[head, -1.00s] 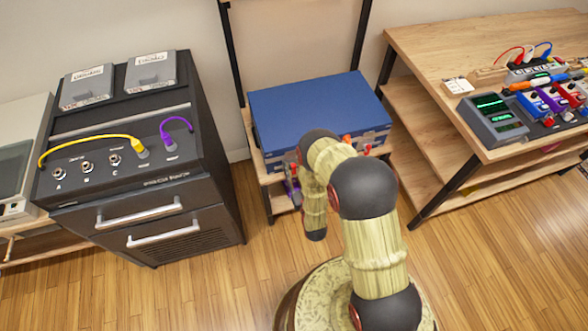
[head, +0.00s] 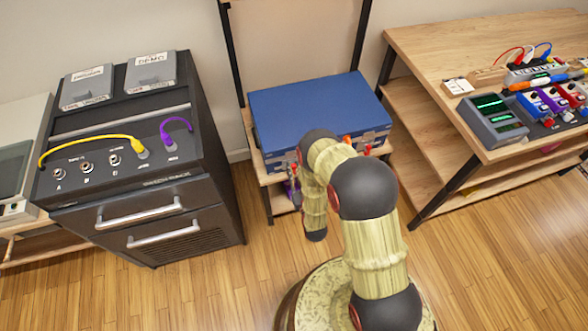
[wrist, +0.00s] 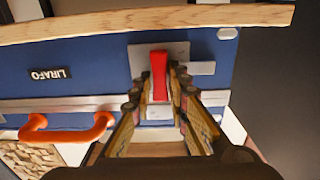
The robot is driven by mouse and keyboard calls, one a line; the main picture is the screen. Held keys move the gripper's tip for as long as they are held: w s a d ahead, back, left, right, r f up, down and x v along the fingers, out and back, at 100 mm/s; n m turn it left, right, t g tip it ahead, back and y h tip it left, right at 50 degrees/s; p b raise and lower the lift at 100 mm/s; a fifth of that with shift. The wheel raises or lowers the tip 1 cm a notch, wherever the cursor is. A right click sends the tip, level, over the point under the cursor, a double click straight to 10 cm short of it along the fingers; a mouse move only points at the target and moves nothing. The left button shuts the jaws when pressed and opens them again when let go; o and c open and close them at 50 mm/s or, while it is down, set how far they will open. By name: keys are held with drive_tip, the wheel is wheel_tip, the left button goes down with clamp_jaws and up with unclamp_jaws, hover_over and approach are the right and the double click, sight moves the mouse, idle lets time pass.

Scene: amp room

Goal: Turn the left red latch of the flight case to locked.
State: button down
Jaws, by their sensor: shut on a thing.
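The blue flight case (head: 320,110) sits on a wooden shelf in the head view, lid down. Its front also shows in the wrist view (wrist: 90,50). There, a red latch (wrist: 159,68) on a metal plate stands nearly vertical in the picture. My gripper (wrist: 159,88) is shut on this red latch, with one finger on each side. An orange handle (wrist: 68,133) is left of it in the wrist view. In the head view my arm covers part of the case front and hides the gripped latch.
A dark amp rack (head: 140,190) with yellow and purple cables stands left of the case. A wooden bench (head: 440,50) with pedals stands at right. In the wrist view a wooden board edge (wrist: 100,27) runs close above the latch. Bare floor lies in front.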

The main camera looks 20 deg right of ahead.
drive_tip(key=shift+m, duration=0.3)
drive_tip(key=m, duration=0.4)
drive_tip(key=shift+d, duration=0.2)
drive_tip(key=m, duration=0.2)
drive_tip(key=m+b, duration=0.1)
drive_tip(key=m, duration=0.1)
drive_tip(key=shift+d+f+m, duration=0.15)
drive_tip(key=shift+m, duration=0.15)
drive_tip(key=m, duration=0.4)
drive_tip(key=shift+d+f, duration=0.15)
drive_tip(key=shift+f, duration=0.05)
drive_tip(key=m+b, duration=0.1)
drive_tip(key=m, duration=0.3)
drive_tip(key=shift+f, duration=0.2)
drive_tip(key=shift+m, duration=0.4)
drive_tip(key=c, duration=1.8)
unclamp_jaws()
drive_tip(key=shift+o, duration=0.2)
